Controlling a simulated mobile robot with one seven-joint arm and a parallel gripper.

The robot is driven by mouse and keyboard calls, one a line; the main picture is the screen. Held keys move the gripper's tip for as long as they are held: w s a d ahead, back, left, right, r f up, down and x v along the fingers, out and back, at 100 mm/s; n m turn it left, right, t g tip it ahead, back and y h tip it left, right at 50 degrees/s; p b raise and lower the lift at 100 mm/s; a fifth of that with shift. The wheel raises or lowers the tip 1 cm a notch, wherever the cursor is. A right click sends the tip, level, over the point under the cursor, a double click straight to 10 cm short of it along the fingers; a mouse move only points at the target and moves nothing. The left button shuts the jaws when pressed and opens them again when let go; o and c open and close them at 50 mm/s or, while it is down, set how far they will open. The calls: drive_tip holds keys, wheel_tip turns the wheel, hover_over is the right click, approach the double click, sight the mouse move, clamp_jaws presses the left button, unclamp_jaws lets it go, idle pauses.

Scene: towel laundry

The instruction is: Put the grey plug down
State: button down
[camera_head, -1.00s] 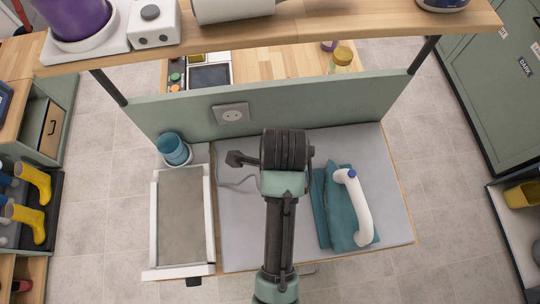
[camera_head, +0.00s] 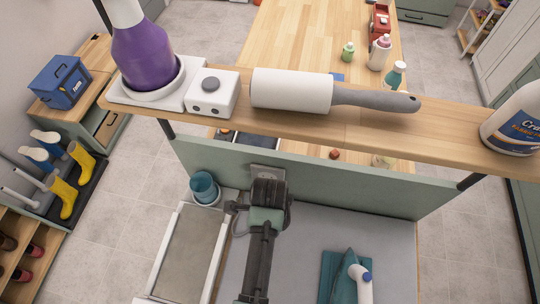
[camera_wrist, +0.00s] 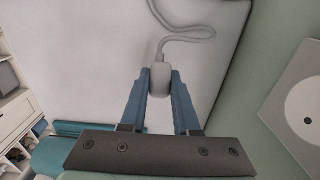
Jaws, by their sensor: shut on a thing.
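The grey plug (camera_wrist: 159,79) is held between the two blue fingers of my gripper (camera_wrist: 160,88) in the wrist view. Its grey cord (camera_wrist: 185,36) runs away from the plug and loops over the pale board surface. In the head view my gripper (camera_head: 232,207) points left, in front of the green panel and over the left part of the grey board (camera_head: 310,232). The plug itself is too small to make out there. The wall socket (camera_head: 265,171) is partly hidden behind my arm; it shows at the right of the wrist view (camera_wrist: 308,108), apart from the plug.
A blue cup (camera_head: 204,187) stands left of my gripper, behind a framed grey tray (camera_head: 190,247). A shelf (camera_head: 355,133) with a lint roller (camera_head: 292,91) and bottles overhangs the panel.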

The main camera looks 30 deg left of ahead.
drive_tip(key=shift+f, duration=0.8)
drive_tip(key=shift+f+b, duration=0.35)
drive_tip(key=shift+f, duration=0.25)
drive_tip(key=c, duration=0.7)
unclamp_jaws()
drive_tip(key=shift+o, duration=0.2)
wheel_tip(320, 180, up, 13)
drive_tip(key=shift+r, duration=0.15)
